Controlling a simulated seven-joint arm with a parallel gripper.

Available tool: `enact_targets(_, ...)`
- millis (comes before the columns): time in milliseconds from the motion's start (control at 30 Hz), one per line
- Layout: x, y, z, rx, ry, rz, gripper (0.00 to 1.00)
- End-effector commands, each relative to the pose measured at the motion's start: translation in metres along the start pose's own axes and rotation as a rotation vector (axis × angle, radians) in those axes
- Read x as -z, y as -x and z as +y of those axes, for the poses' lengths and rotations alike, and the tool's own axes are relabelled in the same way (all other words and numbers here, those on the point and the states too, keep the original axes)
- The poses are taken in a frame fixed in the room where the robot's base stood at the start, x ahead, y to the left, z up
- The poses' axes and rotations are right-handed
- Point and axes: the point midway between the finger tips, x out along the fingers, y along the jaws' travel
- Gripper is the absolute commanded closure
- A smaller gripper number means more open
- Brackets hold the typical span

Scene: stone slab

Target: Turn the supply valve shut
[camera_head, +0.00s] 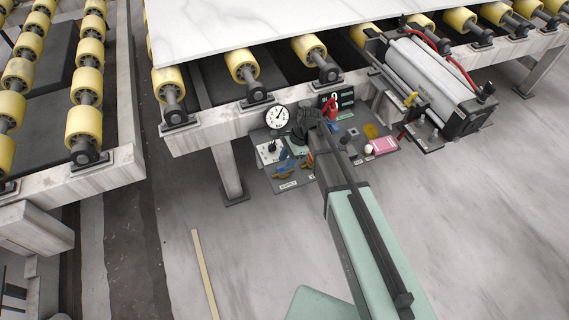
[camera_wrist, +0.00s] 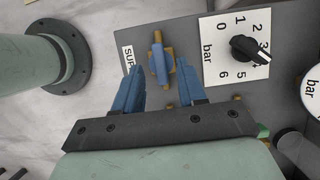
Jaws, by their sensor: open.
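The supply valve (camera_wrist: 160,62) shows in the wrist view as a narrow blue handle with brass-coloured parts, on a grey panel. The handle runs nearly up and down in that picture. A white label (camera_wrist: 128,58), partly hidden and starting "SUP", lies just left of it. My gripper (camera_wrist: 161,74) is open, with one blue finger on each side of the valve's lower part. Nothing is held, and I cannot tell whether either finger touches the handle. In the head view my gripper (camera_head: 287,162) is low over the panel, and my arm hides part of it.
A black knob (camera_wrist: 248,48) on a white bar scale sits close right of the valve. A round gauge (camera_head: 277,117) stands at the panel's back left. A red padlock-like item (camera_head: 332,110) and a pink box (camera_head: 383,145) are farther right. A roller conveyor carries a white slab (camera_head: 240,25) behind.

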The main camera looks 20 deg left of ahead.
Motion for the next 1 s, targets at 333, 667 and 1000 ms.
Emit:
enact_targets(333,0.000,-0.021,0.000,0.000,0.000,0.000,0.60)
enact_targets(667,0.000,-0.022,0.000,0.000,0.000,0.000,0.65)
enact_targets(1000,0.000,-0.021,0.000,0.000,0.000,0.000,0.98)
